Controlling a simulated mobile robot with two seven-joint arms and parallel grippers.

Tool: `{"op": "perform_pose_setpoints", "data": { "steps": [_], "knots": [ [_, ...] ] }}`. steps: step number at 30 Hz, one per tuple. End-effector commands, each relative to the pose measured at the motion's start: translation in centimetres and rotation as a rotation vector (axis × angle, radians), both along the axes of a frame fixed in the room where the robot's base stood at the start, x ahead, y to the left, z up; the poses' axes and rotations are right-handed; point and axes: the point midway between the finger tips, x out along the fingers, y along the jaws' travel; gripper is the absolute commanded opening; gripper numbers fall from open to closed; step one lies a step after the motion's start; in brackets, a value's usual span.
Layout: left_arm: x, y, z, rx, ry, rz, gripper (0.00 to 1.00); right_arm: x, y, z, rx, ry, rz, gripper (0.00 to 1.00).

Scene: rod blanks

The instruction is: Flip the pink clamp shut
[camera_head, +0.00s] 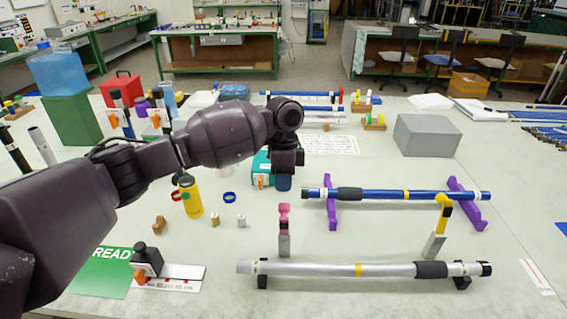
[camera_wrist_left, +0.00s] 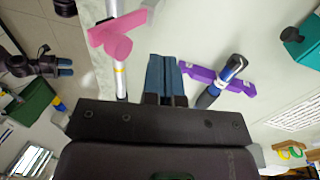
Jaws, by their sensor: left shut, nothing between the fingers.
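The pink clamp (camera_head: 284,213) stands upright on a grey post (camera_head: 284,245), just behind the silver rod (camera_head: 320,269). Its pink arm points up and does not lie over the rod. In the left wrist view the pink clamp (camera_wrist_left: 118,38) shows its bar and round knob, left of my fingers. My left gripper (camera_head: 284,182) has blue fingertips, shut and empty, behind and above the clamp in the head view, apart from it. The fingers also show in the left wrist view (camera_wrist_left: 164,78). My right gripper (camera_wrist_left: 65,67) appears small at that view's left; its jaw opening is unclear.
A blue rod (camera_head: 380,194) rests on purple stands (camera_head: 332,210) behind the clamp. A yellow clamp (camera_head: 443,212) stands to the right. A yellow bottle (camera_head: 192,197) and small pegs are to the left. A grey box (camera_head: 428,136) stands at back right.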

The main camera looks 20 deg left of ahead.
Motion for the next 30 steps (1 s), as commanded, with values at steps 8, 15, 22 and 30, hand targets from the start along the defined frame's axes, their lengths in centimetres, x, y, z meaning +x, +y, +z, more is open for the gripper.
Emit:
{"op": "perform_pose_setpoints", "data": {
  "steps": [8,15,22,30],
  "knots": [
    [-2.4,-0.7,-0.6,0.0,-0.002,-0.001,0.0,0.2,0.0,0.8,0.001,-0.007,0.0,0.54],
    [-2.7,-0.8,-0.8,0.0,-0.002,0.001,0.0,0.2,0.0,0.8,0.001,-0.007,0.0,0.54],
    [-2.7,-0.8,-0.8,0.0,-0.003,0.001,0.0,0.2,0.0,0.8,0.001,-0.007,0.0,0.54],
    [-1.8,-0.8,-0.8,0.007,-0.027,0.001,0.0,0.3,0.0,0.6,0.001,-0.009,0.0,0.54]
  ]
}}
